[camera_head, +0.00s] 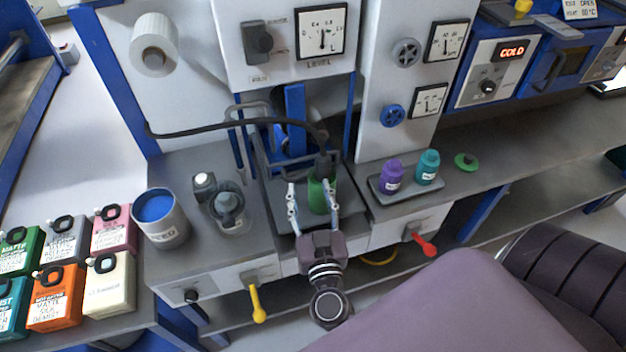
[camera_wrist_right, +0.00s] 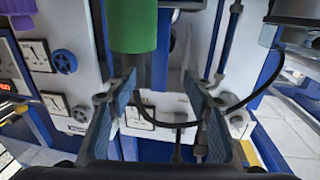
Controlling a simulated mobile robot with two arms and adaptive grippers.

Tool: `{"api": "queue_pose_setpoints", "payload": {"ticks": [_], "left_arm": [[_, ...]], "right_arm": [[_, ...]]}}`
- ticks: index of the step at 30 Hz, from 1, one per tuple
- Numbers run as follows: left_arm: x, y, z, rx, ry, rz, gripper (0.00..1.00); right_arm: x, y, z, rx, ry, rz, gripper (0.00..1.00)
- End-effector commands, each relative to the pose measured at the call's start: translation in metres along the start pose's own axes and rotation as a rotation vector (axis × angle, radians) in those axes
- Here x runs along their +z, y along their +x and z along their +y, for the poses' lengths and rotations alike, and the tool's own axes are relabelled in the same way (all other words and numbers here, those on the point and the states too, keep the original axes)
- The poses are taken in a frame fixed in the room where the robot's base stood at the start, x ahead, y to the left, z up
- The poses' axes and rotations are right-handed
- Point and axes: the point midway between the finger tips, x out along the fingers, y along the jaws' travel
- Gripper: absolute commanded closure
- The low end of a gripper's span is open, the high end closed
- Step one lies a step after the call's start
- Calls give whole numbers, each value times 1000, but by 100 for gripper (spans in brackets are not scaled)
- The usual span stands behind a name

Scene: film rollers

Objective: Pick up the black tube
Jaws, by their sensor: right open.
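The black tube (camera_head: 230,126) is a thin hose that arches in from the left and bends down to a dark end piece (camera_head: 325,166) at the top of a green cylinder (camera_head: 318,196). My right gripper (camera_head: 312,187) is open. Its fingers are spread near the green cylinder, close below the tube's end. In the right wrist view, the open fingers (camera_wrist_right: 160,86) show with the green cylinder (camera_wrist_right: 133,26) at the top, and the black tube (camera_wrist_right: 266,84) curves away to the right. I cannot tell whether the fingers touch anything. My left gripper is not in view.
A grey frame and blue post (camera_head: 295,115) stand behind the cylinder. Left are a blue-topped can (camera_head: 160,222) and a glass vessel (camera_head: 228,207). Right is a tray (camera_head: 404,192) with purple and teal bottles. Yellow (camera_head: 257,303) and red (camera_head: 424,244) levers stick out in front.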

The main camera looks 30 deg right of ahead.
Motion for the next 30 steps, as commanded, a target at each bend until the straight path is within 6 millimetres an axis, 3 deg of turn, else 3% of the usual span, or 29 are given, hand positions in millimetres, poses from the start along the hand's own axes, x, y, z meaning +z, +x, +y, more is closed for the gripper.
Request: {"api": "queue_pose_setpoints", "payload": {"ticks": [3,7,22,30], "left_arm": [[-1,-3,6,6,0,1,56],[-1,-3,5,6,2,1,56],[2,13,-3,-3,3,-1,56],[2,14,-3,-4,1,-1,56]], "right_arm": [[0,-2,27,122,-7,-18,53],[3,0,40,173,-13,-28,53],[0,64,48,172,-13,-26,53],[-1,74,50,172,-15,-30,53]]}}
